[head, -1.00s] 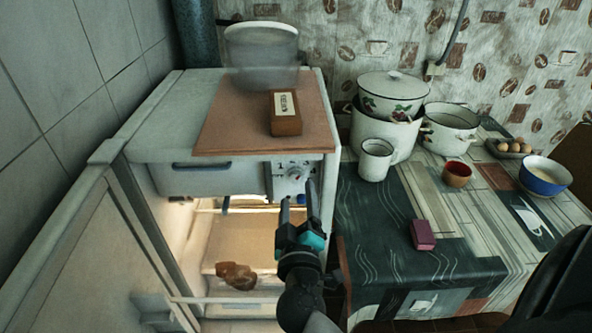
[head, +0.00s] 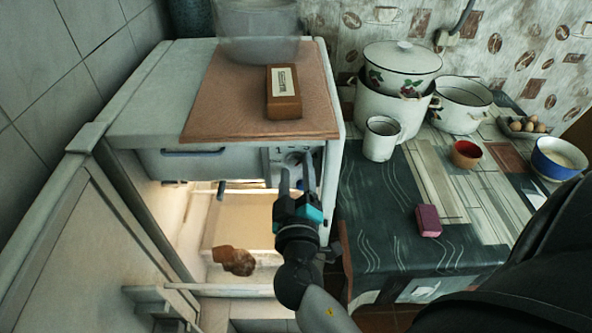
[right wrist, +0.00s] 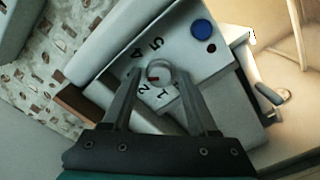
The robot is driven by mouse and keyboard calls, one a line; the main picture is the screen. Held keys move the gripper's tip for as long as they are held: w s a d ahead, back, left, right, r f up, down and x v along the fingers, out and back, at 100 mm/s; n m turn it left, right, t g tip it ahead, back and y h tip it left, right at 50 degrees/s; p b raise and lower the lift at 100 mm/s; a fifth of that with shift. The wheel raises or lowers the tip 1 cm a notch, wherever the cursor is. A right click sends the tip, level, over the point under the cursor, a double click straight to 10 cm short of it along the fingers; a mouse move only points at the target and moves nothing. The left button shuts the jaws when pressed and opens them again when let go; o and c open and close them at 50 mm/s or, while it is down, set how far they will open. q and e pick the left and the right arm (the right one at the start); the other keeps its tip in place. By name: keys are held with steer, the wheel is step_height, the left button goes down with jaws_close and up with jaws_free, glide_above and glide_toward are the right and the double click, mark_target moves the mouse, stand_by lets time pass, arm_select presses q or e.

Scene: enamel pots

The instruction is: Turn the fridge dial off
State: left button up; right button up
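The fridge dial (right wrist: 160,71) is a pale round knob with a small red mark, on a white panel (right wrist: 186,47) with black numbers. In the head view the dial (head: 293,158) is partly covered by my fingers. My right gripper (right wrist: 154,76) is open, with one finger on each side of the dial in the right wrist view. I cannot tell whether the fingers touch it. The gripper also shows in the head view (head: 296,172). The fridge (head: 140,116) has its door (head: 70,240) open and its inside is lit. My left gripper is not in view.
A brown board (head: 230,105) with a brown box (head: 284,92) lies on the fridge top. Right of the fridge, a table (head: 380,215) holds a purple block (head: 428,220), a white mug (head: 381,138) and enamel pots (head: 460,103). A brown lump (head: 233,260) shows at the fridge opening.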

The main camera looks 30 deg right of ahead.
jaws_close()
steer(key=shift+n, duration=0.3)
